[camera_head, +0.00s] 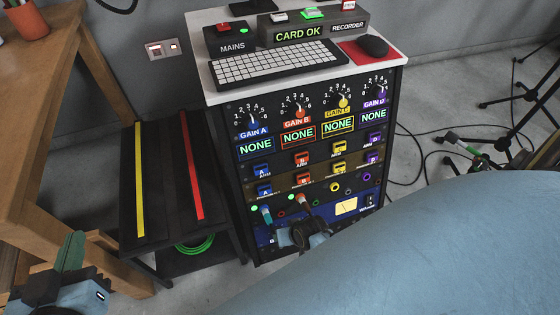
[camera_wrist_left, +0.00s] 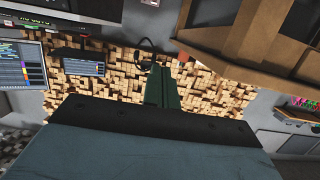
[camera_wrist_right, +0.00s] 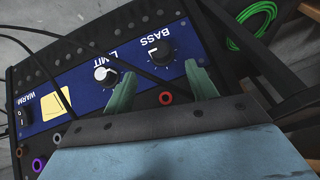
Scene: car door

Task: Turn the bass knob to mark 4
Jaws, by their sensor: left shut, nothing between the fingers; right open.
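The bass knob (camera_wrist_right: 161,52) is a dark dial with a white pointer line on the blue panel (camera_wrist_right: 76,80), below the BASS lettering in the right wrist view. Its scale numbers are too small to read. My right gripper (camera_wrist_right: 160,69) is open, with its two green fingers apart and the knob between and just beyond their tips. I see no contact with the knob. In the head view, dark shapes cover the panel's knobs. My left gripper (camera_head: 72,242) is shut and empty at the lower left; its green fingers are together in the left wrist view (camera_wrist_left: 161,72).
The limit knob (camera_wrist_right: 105,75) sits close beside the bass knob, near one right finger. Black cables cross the panel. A red-ringed jack (camera_wrist_right: 166,97) is nearby. A dark bench (camera_head: 165,180) stands left of the rack, and a wooden table (camera_head: 45,100) is farther left.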

